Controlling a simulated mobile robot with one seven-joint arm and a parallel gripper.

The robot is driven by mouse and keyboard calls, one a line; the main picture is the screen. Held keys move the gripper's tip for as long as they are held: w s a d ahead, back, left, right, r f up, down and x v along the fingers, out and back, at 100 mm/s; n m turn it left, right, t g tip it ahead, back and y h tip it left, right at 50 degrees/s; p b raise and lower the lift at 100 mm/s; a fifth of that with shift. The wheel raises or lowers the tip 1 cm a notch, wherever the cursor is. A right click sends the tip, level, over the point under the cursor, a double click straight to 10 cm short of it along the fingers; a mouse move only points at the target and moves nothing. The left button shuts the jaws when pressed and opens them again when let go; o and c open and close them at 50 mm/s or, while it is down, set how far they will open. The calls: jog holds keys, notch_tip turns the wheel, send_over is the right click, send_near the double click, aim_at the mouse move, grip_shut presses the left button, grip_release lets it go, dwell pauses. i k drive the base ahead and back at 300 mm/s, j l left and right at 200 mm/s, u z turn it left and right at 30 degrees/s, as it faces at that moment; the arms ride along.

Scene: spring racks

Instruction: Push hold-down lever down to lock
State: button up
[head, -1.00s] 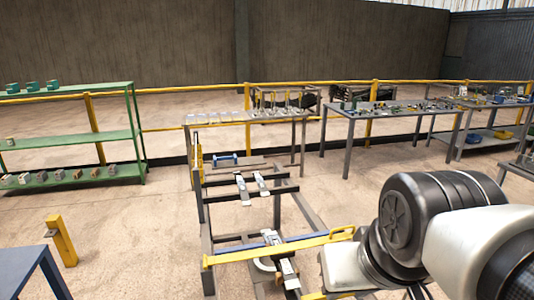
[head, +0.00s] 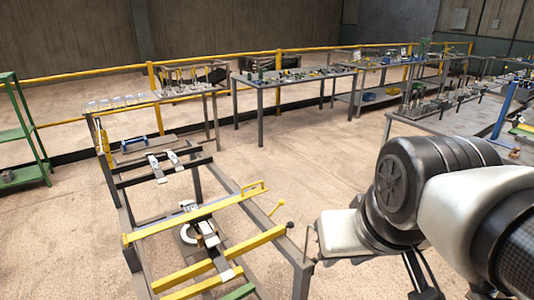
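A spring rack, a dark metal frame (head: 229,184), stands at the lower left of the head view. A long yellow bar (head: 195,215) with a loop handle at its right end lies slantwise across it. I cannot tell for sure which part is the hold-down lever. My arm fills the lower right, to the right of the rack. My gripper's fingers do not show.
Grey tables (head: 290,82) with small parts stand along the yellow railing behind. A green shelf (head: 12,135) is at the left edge. Another table (head: 420,125) stands at the right. The floor between rack and tables is clear.

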aim_at(281, 202)
jog(key=i+l+u, duration=0.5)
jog(key=l, duration=0.15)
jog(key=l+u, duration=0.25)
jog(key=i+l+u, duration=0.25)
jog(key=l, duration=0.25)
jog(key=k, duration=0.05)
